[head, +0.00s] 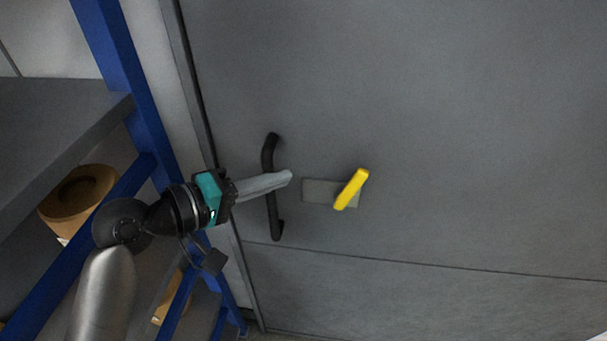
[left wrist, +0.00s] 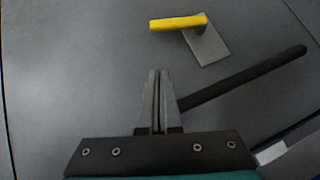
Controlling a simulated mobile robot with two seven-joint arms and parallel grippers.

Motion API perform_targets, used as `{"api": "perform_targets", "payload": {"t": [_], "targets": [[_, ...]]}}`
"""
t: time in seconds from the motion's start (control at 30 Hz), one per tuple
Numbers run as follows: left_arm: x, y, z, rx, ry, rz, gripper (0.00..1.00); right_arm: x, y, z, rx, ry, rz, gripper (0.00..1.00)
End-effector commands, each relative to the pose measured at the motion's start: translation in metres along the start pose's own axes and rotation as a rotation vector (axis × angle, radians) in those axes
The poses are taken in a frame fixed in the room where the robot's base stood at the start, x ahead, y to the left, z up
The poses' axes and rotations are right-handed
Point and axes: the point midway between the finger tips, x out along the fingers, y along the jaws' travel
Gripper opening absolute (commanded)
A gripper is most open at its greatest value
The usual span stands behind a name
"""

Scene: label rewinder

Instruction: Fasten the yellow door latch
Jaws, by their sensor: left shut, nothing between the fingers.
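The yellow door latch (head: 350,189) is a short bar on a grey plate (head: 312,190) fixed to the grey door (head: 420,130). In the head view the bar stands tilted, its upper end leaning right. In the left wrist view the latch (left wrist: 178,22) shows at the top, with its plate (left wrist: 205,45) below right. My left gripper (head: 290,177) is shut and empty, in front of the black door handle (head: 275,215) and left of the latch, apart from the latch. In the left wrist view the fingertips (left wrist: 159,72) point toward the latch. My right gripper is not in view.
The black handle (left wrist: 250,77) runs close to the right of my left fingers in the wrist view. A blue shelf frame (head: 128,75) with grey shelves and brown rolls (head: 75,205) stands at the left. The door surface right of the latch is clear.

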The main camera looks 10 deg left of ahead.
Motion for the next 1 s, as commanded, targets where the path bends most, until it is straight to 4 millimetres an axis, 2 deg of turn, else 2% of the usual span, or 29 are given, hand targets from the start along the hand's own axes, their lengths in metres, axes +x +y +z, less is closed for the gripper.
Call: {"api": "perform_targets", "payload": {"t": [0.3, 0.47, 0.7, 1.0], "targets": [[0.065, 0.003, 0.0, -0.004, -0.002, 0.005, 0.0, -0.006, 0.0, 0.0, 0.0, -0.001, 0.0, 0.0], [0.094, 0.002, 0.001, -0.002, -0.003, 0.003, 0.0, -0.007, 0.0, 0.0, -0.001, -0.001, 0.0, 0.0], [0.113, 0.0, 0.024, -0.002, -0.002, 0.0, 0.0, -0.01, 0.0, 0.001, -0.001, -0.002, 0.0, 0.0], [0.117, 0.0, 0.029, 0.0, 0.0, -0.001, 0.0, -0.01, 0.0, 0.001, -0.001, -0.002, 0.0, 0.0]]}}
